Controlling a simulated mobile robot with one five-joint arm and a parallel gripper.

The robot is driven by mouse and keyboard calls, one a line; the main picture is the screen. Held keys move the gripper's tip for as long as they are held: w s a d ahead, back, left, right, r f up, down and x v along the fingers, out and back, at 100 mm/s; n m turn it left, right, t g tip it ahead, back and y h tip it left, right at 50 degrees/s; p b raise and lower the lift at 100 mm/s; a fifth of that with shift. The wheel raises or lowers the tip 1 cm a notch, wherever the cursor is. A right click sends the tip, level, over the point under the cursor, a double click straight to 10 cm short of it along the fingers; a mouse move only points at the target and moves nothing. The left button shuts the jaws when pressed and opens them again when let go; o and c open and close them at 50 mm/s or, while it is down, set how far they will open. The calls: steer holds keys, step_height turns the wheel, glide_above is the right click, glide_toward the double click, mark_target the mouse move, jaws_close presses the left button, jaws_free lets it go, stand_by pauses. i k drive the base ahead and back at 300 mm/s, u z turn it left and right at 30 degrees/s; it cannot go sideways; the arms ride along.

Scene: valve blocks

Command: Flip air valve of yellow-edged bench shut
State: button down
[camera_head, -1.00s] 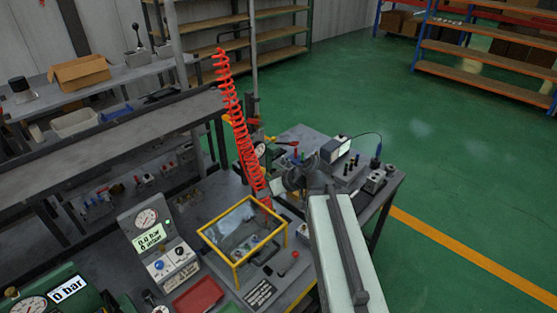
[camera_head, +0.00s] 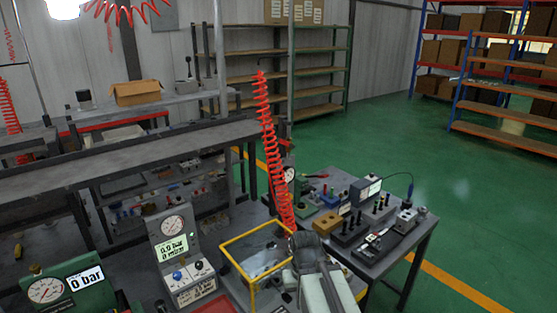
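The bench in front of me carries a yellow-edged frame (camera_head: 254,240) with a clear panel. A red coiled hose (camera_head: 267,150) rises behind this frame. A round gauge (camera_head: 289,174) stands beside the hose's lower part. My gripper (camera_head: 306,243) is low in the view, right of the yellow frame, dark and partly hidden by my pale arm. Its fingers are not clear.
A panel with a gauge and a 0.0 bar display (camera_head: 175,250) stands left of the frame. A green gauge box (camera_head: 70,289) is at lower left. A side bench (camera_head: 412,240) at right holds dark instruments. Green floor (camera_head: 480,225) is clear at right.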

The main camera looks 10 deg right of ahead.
mark_target(284, 143)
steer(key=u, duration=0.4)
steer(key=k, duration=1.25)
steer(key=u, duration=0.1)
steer(key=i, duration=1.75)
steer(key=u, duration=0.65)
